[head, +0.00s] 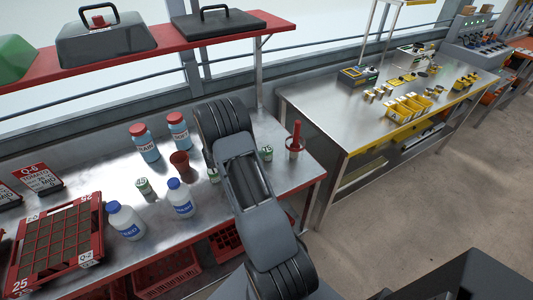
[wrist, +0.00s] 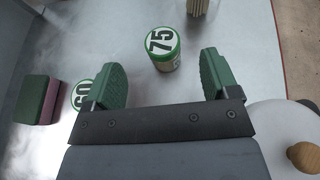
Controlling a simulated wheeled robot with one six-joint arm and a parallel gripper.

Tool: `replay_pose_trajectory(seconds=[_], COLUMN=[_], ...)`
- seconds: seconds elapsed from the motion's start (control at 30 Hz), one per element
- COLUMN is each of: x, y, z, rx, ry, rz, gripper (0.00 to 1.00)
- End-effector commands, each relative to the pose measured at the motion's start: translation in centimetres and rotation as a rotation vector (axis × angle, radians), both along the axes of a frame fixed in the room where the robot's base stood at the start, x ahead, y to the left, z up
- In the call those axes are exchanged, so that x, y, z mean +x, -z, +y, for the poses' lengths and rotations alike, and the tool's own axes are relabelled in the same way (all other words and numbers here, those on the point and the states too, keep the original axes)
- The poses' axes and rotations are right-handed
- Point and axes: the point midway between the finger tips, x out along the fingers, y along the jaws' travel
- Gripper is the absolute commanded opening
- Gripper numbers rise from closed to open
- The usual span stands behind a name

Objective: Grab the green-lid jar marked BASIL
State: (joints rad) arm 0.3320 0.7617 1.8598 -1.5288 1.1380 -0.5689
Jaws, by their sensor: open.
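No marking BASIL is readable in either view. In the wrist view a small green-lid jar marked 75 (wrist: 163,50) stands ahead of my gripper (wrist: 161,62), lined up with the gap between the fingertips. My gripper is open and empty, with green pads. A second green-lid jar, marked 60 (wrist: 83,93), is beside the left finger, which partly hides it. In the head view, green-lid jars stand left of my arm (head: 143,186), against its left edge (head: 213,175) and right of it (head: 266,153). My arm hides the gripper there.
A green and dark pink block (wrist: 38,98) lies at left; a white round object with a wooden knob (wrist: 302,156) is close at right. White bottles (head: 180,198), red-capped bottles (head: 145,143), a red cup (head: 180,162) and a red-framed tray (head: 98,228) share the bench. A red shelf (head: 150,57) hangs above.

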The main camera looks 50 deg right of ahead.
Motion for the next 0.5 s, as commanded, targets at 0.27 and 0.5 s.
replay_pose_trajectory(seconds=[0.27, 0.5], x=[-0.2, -0.6], y=[2.5, 3.1], z=[-1.0, -2.6], rx=[0.0, 0.0], ry=[0.003, 0.007], rz=[-0.002, 0.001], gripper=[0.81, 0.81])
